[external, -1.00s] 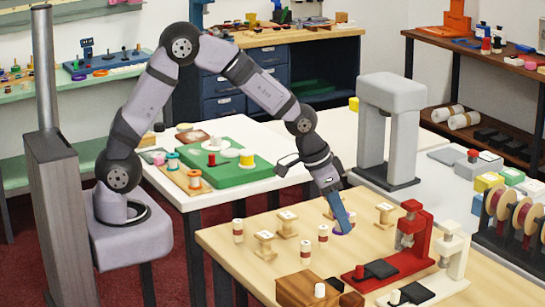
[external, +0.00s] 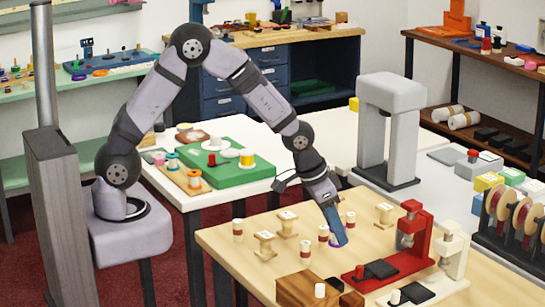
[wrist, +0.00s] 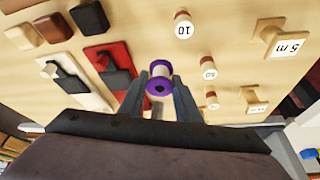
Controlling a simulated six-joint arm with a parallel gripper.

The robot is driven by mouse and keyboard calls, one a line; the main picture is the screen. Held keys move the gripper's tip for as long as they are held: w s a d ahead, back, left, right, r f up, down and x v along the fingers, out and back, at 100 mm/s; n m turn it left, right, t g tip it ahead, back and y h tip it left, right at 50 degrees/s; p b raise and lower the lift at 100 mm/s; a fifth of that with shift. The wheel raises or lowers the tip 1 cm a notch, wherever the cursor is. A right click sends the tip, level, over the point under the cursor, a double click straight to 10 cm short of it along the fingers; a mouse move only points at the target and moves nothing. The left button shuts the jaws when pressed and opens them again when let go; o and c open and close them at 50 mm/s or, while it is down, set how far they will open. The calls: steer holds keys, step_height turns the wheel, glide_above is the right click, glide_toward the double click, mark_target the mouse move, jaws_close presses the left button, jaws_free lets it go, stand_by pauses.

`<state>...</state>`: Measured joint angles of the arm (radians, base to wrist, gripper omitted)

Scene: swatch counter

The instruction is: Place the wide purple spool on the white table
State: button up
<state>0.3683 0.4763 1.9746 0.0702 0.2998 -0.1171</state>
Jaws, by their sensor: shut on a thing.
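A purple spool (wrist: 160,85) with a pale body sits between the two fingers of my gripper (wrist: 161,100) in the wrist view. In the external view my gripper (external: 334,236) points down over the wooden table (external: 225,240), and a bit of purple shows at its tips. The fingers are shut on the spool. I cannot tell whether the spool touches the wood. A white table (external: 250,127) stands to the left, behind the wooden one, and another white table surface (external: 432,182) lies at the back right.
Spools stand close by (external: 305,252) (external: 238,230), with labelled wooden spools (external: 287,222). Red (external: 412,225) and white (external: 455,250) presses stand to the right. A green board (external: 235,175) covers part of the left white table. A grey arch-shaped machine (external: 390,120) stands behind.

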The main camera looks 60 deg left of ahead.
mark_target(335, 246)
steer(key=shift+f, duration=2.5)
steer(key=shift+f, duration=0.2)
steer(key=o, duration=1.1)
steer(key=shift+o, duration=0.2)
steer(key=shift+r, duration=0.2)
